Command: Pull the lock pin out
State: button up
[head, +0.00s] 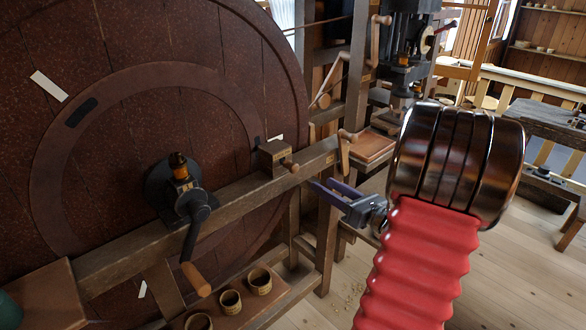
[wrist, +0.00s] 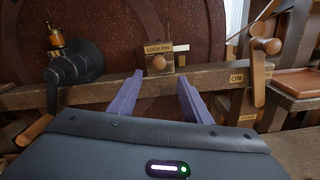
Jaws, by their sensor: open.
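The lock pin (wrist: 158,63) has a round wooden knob and sticks out of a wooden block labelled LOCK PIN (wrist: 158,49) on the beam. In the head view the pin (head: 291,166) points right from its block (head: 273,155). My gripper (wrist: 157,80) is open and empty, with its two purple fingers apart on either side of the knob's line in the wrist view. In the head view my gripper (head: 322,187) is right of and below the pin, apart from it. The big dark red wheel (head: 235,75) stands behind the beam.
A crank with a wooden handle (head: 195,278) and dark hub sits left on the wooden beam (head: 240,190). A wooden lever (wrist: 259,75) beside an ON label stands right of the pin. Small wooden cups (head: 260,281) stand on the low shelf.

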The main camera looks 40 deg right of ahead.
aim_at(297, 169)
jog(key=shift+w, duration=0.1)
jog(key=w, duration=1.3)
jog(key=shift+w+a, duration=0.25)
jog(key=shift+w, duration=0.05)
jog(key=shift+c, duration=0.2)
grip_shut()
